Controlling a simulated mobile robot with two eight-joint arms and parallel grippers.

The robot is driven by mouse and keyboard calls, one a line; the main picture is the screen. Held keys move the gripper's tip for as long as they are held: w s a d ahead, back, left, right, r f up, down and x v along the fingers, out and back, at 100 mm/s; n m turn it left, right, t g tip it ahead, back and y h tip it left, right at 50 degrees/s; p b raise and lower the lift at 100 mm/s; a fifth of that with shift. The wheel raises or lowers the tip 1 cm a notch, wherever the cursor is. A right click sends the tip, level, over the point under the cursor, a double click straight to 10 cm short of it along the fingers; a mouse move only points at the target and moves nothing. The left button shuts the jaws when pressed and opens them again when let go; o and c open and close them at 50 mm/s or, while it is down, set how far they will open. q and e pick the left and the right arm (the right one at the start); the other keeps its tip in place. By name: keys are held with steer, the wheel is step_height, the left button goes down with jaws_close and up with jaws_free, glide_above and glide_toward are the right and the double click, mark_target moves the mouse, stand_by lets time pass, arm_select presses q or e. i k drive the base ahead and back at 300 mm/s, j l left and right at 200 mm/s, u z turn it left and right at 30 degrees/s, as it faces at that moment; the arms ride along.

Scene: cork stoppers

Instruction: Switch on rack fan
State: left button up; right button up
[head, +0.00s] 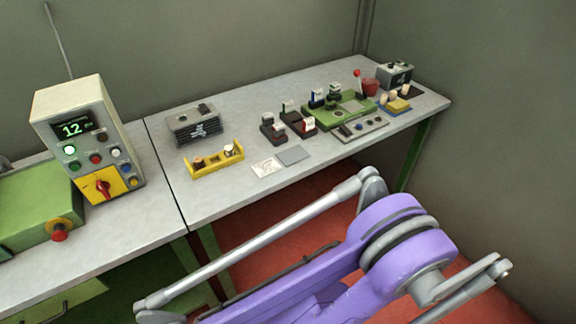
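A dark grey box (194,128) with a white fan-like emblem on its front stands at the back left of the right-hand table. A small dark switch-like part shows on its top. A second, similar grey box (396,75) with a pale emblem stands at the far right corner. I cannot tell which of them is the rack fan, or whether either is on. Neither of my grippers is in view; only my purple and grey arm links show, low in front of the table.
A control box (88,125) with a lit "12" display, buttons and a red knob stands on the left table. A yellow holder (215,161), pale cards (292,155), dark blocks (298,122) and a green tray (352,113) lie on the right-hand table (225,203). Its front left is clear.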

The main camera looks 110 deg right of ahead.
mark_target(204, 109)
steer(key=z, duration=3.6)
